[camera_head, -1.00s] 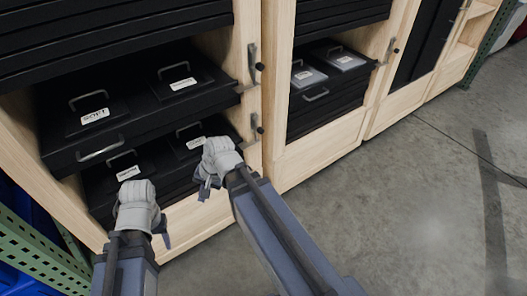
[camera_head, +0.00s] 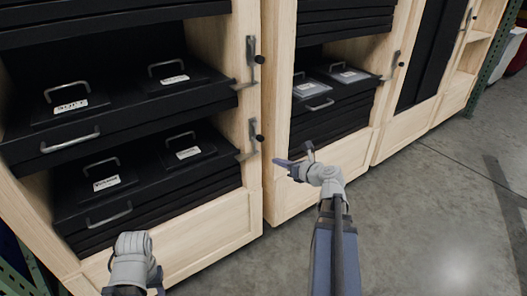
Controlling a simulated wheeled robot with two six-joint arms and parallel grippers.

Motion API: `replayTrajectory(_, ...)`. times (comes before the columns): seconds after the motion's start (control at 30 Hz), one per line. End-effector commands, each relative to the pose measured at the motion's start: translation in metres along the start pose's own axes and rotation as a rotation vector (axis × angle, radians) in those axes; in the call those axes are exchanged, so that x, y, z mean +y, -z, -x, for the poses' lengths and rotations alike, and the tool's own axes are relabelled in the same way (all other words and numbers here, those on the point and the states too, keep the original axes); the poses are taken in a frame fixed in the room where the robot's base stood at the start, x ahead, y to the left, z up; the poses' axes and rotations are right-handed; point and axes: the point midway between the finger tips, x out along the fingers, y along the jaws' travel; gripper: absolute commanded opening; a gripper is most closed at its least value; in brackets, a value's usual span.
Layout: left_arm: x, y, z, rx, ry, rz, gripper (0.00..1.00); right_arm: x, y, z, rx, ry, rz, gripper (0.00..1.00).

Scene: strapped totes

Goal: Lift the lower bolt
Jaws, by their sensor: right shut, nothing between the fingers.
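The lower bolt (camera_head: 252,134) is a grey metal latch with a black knob on the wooden post right of the left bay. A similar upper bolt (camera_head: 251,62) sits above it on the same post. My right gripper (camera_head: 294,160) is right of the lower bolt and a little below it in the picture. It is shut and empty, its fingers pointing left, apart from the bolt in the picture. My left gripper (camera_head: 156,280) is low at the left, in front of the cabinet's bottom panel. Its fingers are mostly hidden behind its wrist.
Black lidded totes with metal handles fill the left bay, on an upper level (camera_head: 120,128) and a lower level (camera_head: 150,205). More totes (camera_head: 330,122) stand in the neighbouring bay. Green racking (camera_head: 20,275) is at the lower left. Open concrete floor (camera_head: 430,220) lies to the right.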

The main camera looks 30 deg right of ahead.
Motion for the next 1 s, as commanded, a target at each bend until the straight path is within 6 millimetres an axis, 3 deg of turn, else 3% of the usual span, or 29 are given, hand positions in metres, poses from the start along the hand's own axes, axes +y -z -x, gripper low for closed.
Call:
replayTrajectory(0.27,0.000,0.000,-0.003,0.000,0.000,0.000,0.50,0.000,0.001,-0.008,0.002,-0.003,0.004,0.00)
replayTrajectory(0.77,0.002,0.002,-0.035,0.000,0.006,-0.002,0.50,0.000,0.003,-0.105,0.004,-0.005,0.008,0.00)
replayTrajectory(0.83,0.001,0.001,-0.017,0.000,0.005,-0.001,0.50,0.003,-0.014,-0.097,0.003,-0.002,0.006,0.00)
replayTrajectory(1.0,0.000,0.000,-0.001,0.000,0.001,0.000,0.50,0.002,-0.029,-0.091,0.003,-0.002,0.006,0.00)
